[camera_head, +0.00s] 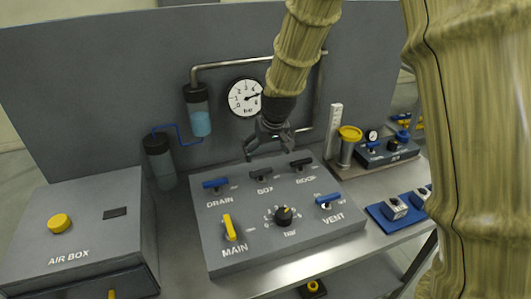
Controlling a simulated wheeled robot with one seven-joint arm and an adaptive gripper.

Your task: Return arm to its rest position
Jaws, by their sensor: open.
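My gripper (270,145) hangs open and empty from my arm at the upper middle, pointing down. It is above the back part of the grey control panel (350,225), in front of the pressure gauge (245,98). I cannot tell the exact gap.
The panel carries a blue DRAIN lever (215,183), a yellow MAIN lever (229,228), a black knob (284,216) and a blue VENT lever (328,199). The AIR BOX (100,270) stands left. A yellow-topped cylinder (348,146) stands right. A grey back wall rises close behind.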

